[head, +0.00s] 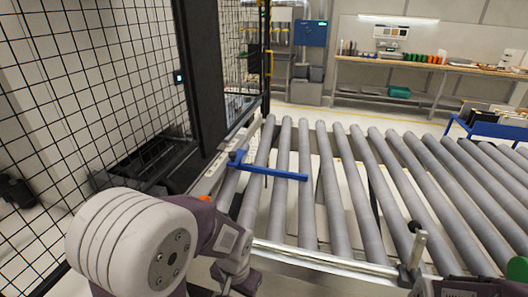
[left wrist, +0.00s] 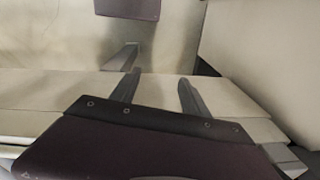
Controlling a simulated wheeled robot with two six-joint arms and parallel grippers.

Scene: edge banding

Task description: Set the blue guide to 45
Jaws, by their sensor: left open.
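The blue guide (head: 272,172) lies across the left rollers of the conveyor in the head view. Its left end is a blue block (head: 238,158) by the conveyor's left rail, and its bar reaches right over several rollers. My left arm comes in at the lower left, short of the guide; its fingers are not visible there. In the left wrist view my left gripper (left wrist: 157,83) has its two dark fingers apart with nothing between them. The guide does not show in that view. No scale marks for 45 can be read.
The roller conveyor (head: 345,190) fills the middle and right. A black wire fence (head: 90,90) and dark post (head: 205,75) stand left of the guide. A metal post with a black knob (head: 416,245) rises at the front rail. A workbench (head: 430,66) stands far back.

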